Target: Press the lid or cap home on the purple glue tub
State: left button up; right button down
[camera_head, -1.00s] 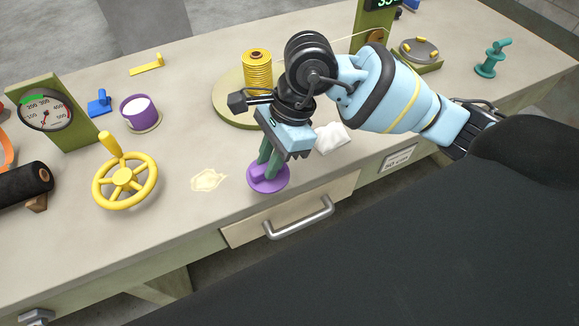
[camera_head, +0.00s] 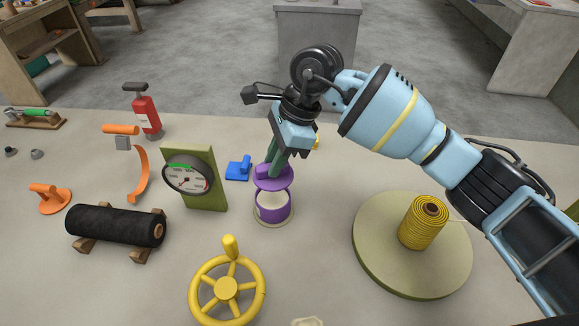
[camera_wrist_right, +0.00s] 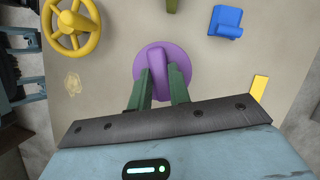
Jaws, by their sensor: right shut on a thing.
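The purple glue tub (camera_head: 272,212) stands open on a pale round base on the bench, with whitish content showing inside. My right gripper (camera_head: 273,172) is shut on the purple lid (camera_head: 270,183) by its raised grip. In the head view the lid is above the tub's far rim, apart from it, with the tub's opening showing below. In the right wrist view the lid (camera_wrist_right: 163,66) sits between the green fingers (camera_wrist_right: 160,85) and hides the tub. My left gripper is not in view.
A blue clamp-like piece (camera_head: 238,168) and a dial gauge (camera_head: 188,175) stand left of the tub. A yellow handwheel (camera_head: 226,287) is in front. A yellow spool (camera_head: 422,222) stands on a round plate (camera_head: 375,262) to the right.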

jog(key=shift+w+a+r, duration=0.1)
jog(key=shift+w+a, duration=0.1)
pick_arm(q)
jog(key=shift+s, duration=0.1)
pick_arm(e)
jog(key=shift+s, duration=0.1)
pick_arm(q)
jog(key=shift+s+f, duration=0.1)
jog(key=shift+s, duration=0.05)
pick_arm(e)
jog(key=shift+s, duration=0.1)
jog(key=shift+f+b, duration=0.55)
jog(key=shift+f, duration=1.05)
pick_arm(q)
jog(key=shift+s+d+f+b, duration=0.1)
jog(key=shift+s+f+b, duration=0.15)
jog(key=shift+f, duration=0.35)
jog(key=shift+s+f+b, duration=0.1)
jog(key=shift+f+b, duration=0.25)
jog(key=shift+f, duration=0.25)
pick_arm(e)
jog(key=shift+f, duration=1.6)
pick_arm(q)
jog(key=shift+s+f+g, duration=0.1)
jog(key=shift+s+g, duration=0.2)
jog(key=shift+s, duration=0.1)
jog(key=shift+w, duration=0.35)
pick_arm(e)
jog(key=shift+f, duration=0.1)
